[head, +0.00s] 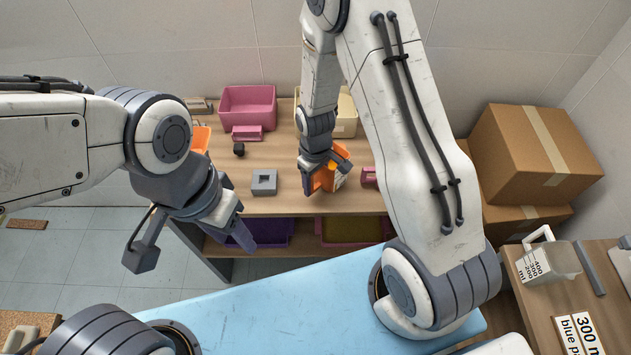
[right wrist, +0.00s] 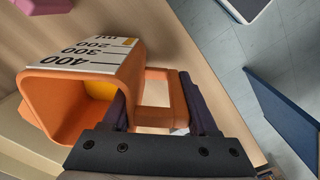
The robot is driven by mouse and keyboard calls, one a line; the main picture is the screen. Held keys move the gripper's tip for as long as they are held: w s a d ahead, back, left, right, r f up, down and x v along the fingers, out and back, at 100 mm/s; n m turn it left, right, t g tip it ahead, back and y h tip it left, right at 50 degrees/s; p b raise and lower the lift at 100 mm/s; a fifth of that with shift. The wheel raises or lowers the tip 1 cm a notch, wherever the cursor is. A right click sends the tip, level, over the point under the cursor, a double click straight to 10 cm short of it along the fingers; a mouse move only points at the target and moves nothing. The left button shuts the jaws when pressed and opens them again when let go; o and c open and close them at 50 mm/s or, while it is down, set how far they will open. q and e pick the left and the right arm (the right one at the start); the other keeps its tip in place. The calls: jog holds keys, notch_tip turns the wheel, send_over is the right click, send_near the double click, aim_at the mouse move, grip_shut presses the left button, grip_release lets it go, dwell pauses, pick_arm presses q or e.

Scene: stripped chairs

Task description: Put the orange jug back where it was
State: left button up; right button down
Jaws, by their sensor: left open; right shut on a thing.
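The orange jug (head: 343,160) is at my right gripper (head: 322,178), over the front part of the wooden table in the head view. In the right wrist view the jug (right wrist: 75,92) shows its open mouth and a white scale with 200, 300 and 400. The right gripper (right wrist: 165,110) is shut on its handle, which lies between the two dark fingers. Something yellow-orange shows inside the mouth. I cannot tell whether the jug touches the tabletop. My left gripper (head: 240,228) is open, in front of the table's left part, and apart from the jug.
The wooden table (head: 295,203) holds a pink bin (head: 248,103), a cream bin (head: 345,122), a grey holed block (head: 264,182) and a small black block (head: 239,150). A clear jug (head: 553,264) and a "300" card (head: 580,335) are at right. Cardboard boxes (head: 530,150) stand behind.

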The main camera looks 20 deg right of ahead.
jog(key=shift+f, duration=0.35)
jog(key=shift+f, duration=0.1)
jog(key=shift+c, duration=0.8)
grip_release()
notch_tip(320, 180, up, 12)
jog(key=shift+f+b, duration=0.1)
jog(key=shift+b, duration=0.5)
jog(key=s+a+r, duration=0.3)
jog(key=s+r, duration=0.1)
jog(key=s, duration=0.3)
jog(key=s+a+r+n, duration=0.1)
jog(key=s+a+r, duration=0.2)
jog(key=s, duration=0.4)
jog(key=s+a+r+y, duration=0.1)
jog(key=s+a+r, duration=0.2)
jog(key=s, duration=0.3)
jog(key=shift+s+a+r, duration=0.2)
jog(key=shift+s+r, duration=0.2)
jog(key=shift+r, duration=0.4)
